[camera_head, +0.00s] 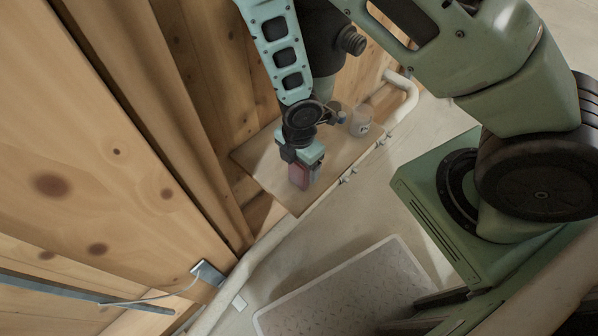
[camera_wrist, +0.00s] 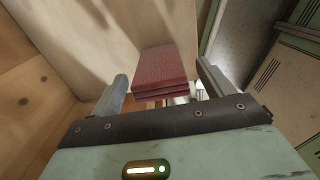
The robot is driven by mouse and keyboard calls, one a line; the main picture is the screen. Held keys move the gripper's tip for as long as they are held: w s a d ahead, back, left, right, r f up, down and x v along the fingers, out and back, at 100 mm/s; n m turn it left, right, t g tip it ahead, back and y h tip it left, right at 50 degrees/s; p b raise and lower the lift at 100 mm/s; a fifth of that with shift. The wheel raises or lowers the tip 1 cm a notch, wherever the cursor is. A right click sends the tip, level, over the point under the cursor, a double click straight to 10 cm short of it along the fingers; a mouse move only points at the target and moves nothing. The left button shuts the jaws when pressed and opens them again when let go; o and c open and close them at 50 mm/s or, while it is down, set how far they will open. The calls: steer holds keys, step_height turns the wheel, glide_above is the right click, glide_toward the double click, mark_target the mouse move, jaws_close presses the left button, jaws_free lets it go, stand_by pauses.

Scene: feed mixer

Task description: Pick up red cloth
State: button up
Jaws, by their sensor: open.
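A folded red cloth (camera_wrist: 160,72) lies between the two fingers of my gripper (camera_wrist: 165,85) in the wrist view, with its layered edge facing the palm. The fingers stand apart, one on each side of the cloth, with a gap visible at the sides. In the head view my gripper (camera_head: 303,170) points down over the wooden shelf board (camera_head: 262,158). The red cloth (camera_head: 299,176) shows there at the fingers, partly hidden by them. I cannot tell whether the fingers touch it.
A clear cup (camera_head: 360,121) with a dark label stands on the board, right of my gripper. A pale pipe (camera_head: 335,187) runs along the board's front edge. A wooden wall (camera_head: 110,150) rises close on the left. A grey textured mat (camera_head: 345,290) lies on the floor below.

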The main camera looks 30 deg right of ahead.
steer(key=c, duration=1.1)
steer(key=shift+c, duration=0.2)
steer(key=shift+r, duration=0.1)
step_height(320, 180, up, 28)
steer(key=p, duration=1.3)
steer(key=shift+p, duration=0.4)
